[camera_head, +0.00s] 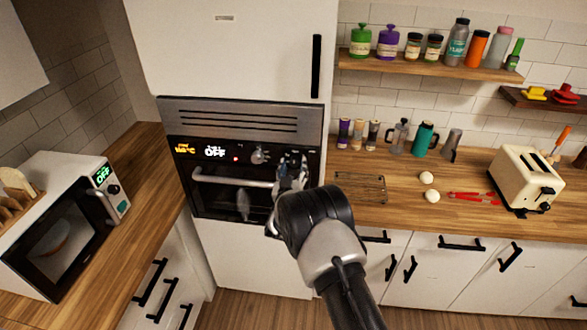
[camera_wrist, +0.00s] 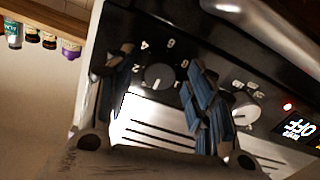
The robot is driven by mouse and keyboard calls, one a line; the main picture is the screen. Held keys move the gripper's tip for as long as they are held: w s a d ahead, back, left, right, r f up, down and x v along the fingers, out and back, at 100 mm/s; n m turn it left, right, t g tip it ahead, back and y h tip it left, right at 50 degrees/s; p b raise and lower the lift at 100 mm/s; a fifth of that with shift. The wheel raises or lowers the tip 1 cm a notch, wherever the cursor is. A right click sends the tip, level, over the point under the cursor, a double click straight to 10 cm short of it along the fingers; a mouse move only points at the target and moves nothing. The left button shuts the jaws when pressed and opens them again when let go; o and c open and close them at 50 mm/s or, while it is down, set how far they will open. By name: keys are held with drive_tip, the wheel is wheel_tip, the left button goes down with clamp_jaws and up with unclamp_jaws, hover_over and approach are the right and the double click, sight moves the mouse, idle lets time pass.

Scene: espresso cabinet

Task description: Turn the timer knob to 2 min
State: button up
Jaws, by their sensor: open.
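The oven's control panel (camera_head: 228,153) is in the middle of the head view, with an orange readout and a white display (camera_head: 215,152) reading OFF. In the wrist view, a dark round knob (camera_wrist: 158,77) ringed by white digits sits on the panel, with a pale mark on its lower part. My gripper (camera_wrist: 163,88) is open, its blue-padded fingers on either side of this knob; I cannot tell if they touch it. A lighter knob (camera_wrist: 245,112) is outside the right finger, beside the OFF display (camera_wrist: 298,128). In the head view, my gripper (camera_head: 290,172) hides the panel's right part.
The oven handle (camera_head: 232,178) runs just below the panel. A microwave (camera_head: 68,225) stands on the left counter, its own display reading OFF. A toaster (camera_head: 524,178), two eggs and bottles stand on the right counter. A loaded shelf (camera_head: 425,66) is above.

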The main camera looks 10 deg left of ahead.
drive_tip(key=shift+c, duration=0.6)
drive_tip(key=c, duration=1)
drive_tip(key=shift+o, duration=0.2)
drive_tip(key=shift+b, duration=0.55)
drive_tip(key=m+b, duration=0.2)
drive_tip(key=b, duration=0.1)
drive_tip(key=shift+f, duration=0.2)
drive_tip(key=m+b, duration=0.3)
drive_tip(key=b, duration=0.3)
drive_tip(key=shift+m, duration=0.4)
drive_tip(key=m+b, duration=0.4)
drive_tip(key=b, duration=0.3)
drive_tip(key=shift+a+m, duration=0.1)
drive_tip(key=shift+m, duration=0.2)
drive_tip(key=shift+r+m+b, duration=0.2)
drive_tip(key=shift+m+b, duration=0.5)
drive_tip(key=shift+b, duration=0.4)
drive_tip(key=shift+r, duration=0.1)
